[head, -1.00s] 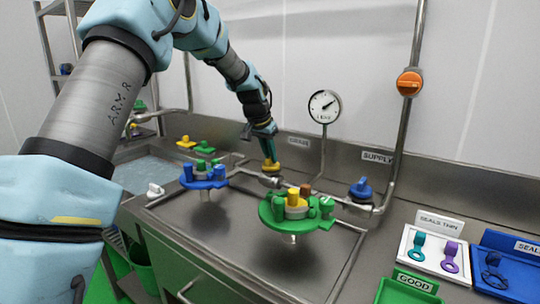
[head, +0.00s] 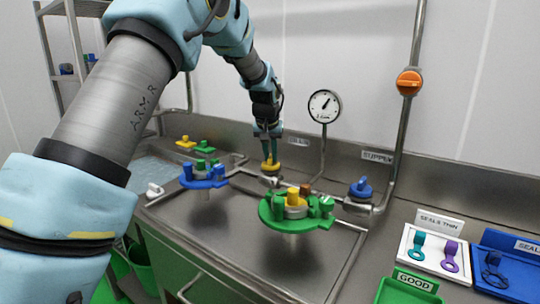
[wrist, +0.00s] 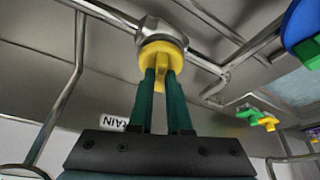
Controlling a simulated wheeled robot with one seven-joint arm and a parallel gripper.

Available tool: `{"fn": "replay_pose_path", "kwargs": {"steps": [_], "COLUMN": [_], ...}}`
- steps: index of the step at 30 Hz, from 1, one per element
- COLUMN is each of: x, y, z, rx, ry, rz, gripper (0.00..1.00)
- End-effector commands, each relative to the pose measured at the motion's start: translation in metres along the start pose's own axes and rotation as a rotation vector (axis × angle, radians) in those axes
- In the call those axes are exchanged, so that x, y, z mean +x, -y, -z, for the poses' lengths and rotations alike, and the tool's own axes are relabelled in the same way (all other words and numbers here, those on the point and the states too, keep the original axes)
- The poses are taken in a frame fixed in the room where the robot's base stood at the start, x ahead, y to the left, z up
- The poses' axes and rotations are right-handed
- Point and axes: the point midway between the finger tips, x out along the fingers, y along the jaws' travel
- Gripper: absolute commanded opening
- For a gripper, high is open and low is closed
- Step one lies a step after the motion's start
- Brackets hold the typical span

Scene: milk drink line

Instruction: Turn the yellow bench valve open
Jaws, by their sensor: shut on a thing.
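The yellow bench valve (head: 270,165) sits on the pipe at the back of the steel bench, between the blue and green manifolds. In the wrist view its yellow handle (wrist: 162,58) shows under a grey metal fitting (wrist: 160,32). My gripper (head: 270,152) comes down on the valve from above. In the wrist view my gripper's two green fingers (wrist: 160,80) are shut on the yellow handle's grip. The fingers hide part of the handle.
A green manifold (head: 271,213) with a yellow knob stands front right of the valve, and a blue manifold (head: 190,184) stands to its left. A blue valve (head: 361,188) is on the pipe to the right. A gauge (head: 324,106) rises behind. An orange valve (head: 409,82) is on the wall pipe.

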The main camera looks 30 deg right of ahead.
Motion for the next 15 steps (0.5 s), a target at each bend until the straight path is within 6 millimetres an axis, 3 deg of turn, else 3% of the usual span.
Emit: {"fn": "replay_pose_path", "kwargs": {"steps": [15], "x": [-0.0010], "y": [-0.0049], "z": [0.0019], "rx": [-0.447], "ry": [-0.002], "rz": [0.189], "gripper": [0.00]}}
